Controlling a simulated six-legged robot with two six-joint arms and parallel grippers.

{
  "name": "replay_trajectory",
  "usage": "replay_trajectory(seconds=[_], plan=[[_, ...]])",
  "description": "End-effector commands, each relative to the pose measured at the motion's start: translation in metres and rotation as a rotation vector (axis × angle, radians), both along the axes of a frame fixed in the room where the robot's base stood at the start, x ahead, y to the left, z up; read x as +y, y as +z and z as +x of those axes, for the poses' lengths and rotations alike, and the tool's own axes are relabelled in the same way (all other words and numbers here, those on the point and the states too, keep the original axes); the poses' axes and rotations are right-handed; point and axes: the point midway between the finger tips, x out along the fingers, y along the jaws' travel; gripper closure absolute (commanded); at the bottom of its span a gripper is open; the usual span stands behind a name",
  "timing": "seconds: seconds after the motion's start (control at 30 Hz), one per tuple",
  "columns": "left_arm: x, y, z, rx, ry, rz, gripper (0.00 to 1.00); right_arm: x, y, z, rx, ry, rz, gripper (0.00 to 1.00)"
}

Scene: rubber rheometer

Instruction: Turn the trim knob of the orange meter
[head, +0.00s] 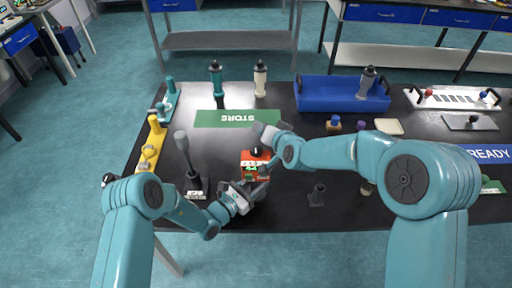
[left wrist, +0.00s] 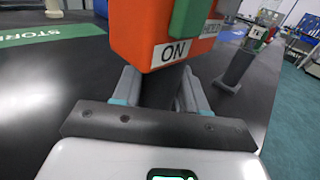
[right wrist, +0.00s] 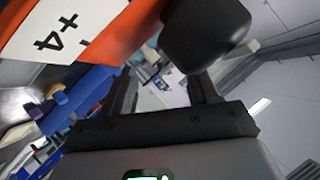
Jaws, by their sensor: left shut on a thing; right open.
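The orange meter (head: 255,172) stands near the front of the black table, with a black knob (head: 257,151) on top. In the left wrist view the meter (left wrist: 150,30) shows an ON label, a HOLD label and a green part. My left gripper (head: 250,188) is shut on the dark stem (left wrist: 158,90) below the orange body. My right gripper (head: 272,152) is open beside the top of the meter. In the right wrist view the black knob (right wrist: 205,35) is just beyond the right-hand finger, and a white +4 label (right wrist: 60,28) shows on the meter. Contact with the knob cannot be told.
A dark stand with an upright grey rod (head: 183,150) is left of the meter. A green STORE mat (head: 237,118) lies behind it. A blue tray (head: 315,95) is at the back right. A small dark-grey piece (head: 317,194) stands under my right arm.

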Motion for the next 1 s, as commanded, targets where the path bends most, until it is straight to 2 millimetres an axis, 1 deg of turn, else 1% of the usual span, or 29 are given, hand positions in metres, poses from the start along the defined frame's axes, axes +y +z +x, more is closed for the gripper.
replay_trajectory(seconds=[0.03,0.07,0.17,0.2,0.27,0.3,0.37,0.4,0.5,0.6,0.7,0.77,0.87,1.0], plan=[[0.0,-0.002,0.0,0.006,0.001,0.001,0.95,-0.007,-0.002,-0.01,-0.065,0.005,-0.059,0.41],[0.0,-0.002,-0.001,0.006,0.001,0.001,0.95,-0.012,-0.001,-0.016,-0.113,0.006,-0.101,0.41],[0.0,-0.002,-0.001,0.006,0.001,0.001,0.95,-0.028,0.005,-0.038,-0.265,0.002,-0.251,0.41],[0.0,-0.002,-0.001,0.006,0.001,0.001,0.95,-0.035,0.008,-0.049,-0.322,-0.003,-0.314,0.41],[0.0,-0.002,-0.001,0.006,0.001,0.001,0.95,-0.043,0.011,-0.067,-0.398,-0.005,-0.402,0.41],[0.0,-0.002,-0.001,0.006,0.001,0.001,0.95,-0.042,0.009,-0.081,-0.441,0.01,-0.441,0.41],[0.0,-0.002,-0.001,0.006,0.001,0.001,0.95,-0.034,0.003,-0.105,-0.495,0.053,-0.463,0.41],[0.0,-0.002,-0.001,0.006,0.001,0.001,0.95,-0.029,0.0,-0.12,-0.528,0.08,-0.465,0.41],[0.0,-0.002,-0.001,0.006,0.0,0.001,0.95,-0.019,0.0,-0.152,-0.595,0.128,-0.456,0.41],[0.0,-0.002,-0.001,0.006,0.001,0.001,0.95,-0.015,0.002,-0.172,-0.636,0.154,-0.442,0.41],[0.0,-0.002,-0.001,0.006,0.001,0.001,0.95,-0.012,0.004,-0.18,-0.656,0.164,-0.432,0.41],[0.0,-0.002,-0.001,0.006,0.001,0.001,0.95,-0.01,0.005,-0.177,-0.663,0.165,-0.43,0.41],[0.0,-0.002,-0.001,0.006,0.0,0.001,0.95,-0.004,0.006,-0.164,-0.665,0.165,-0.429,0.41],[0.0,-0.002,-0.001,0.006,0.0,0.001,0.95,0.008,0.005,-0.135,-0.664,0.164,-0.429,0.41]])
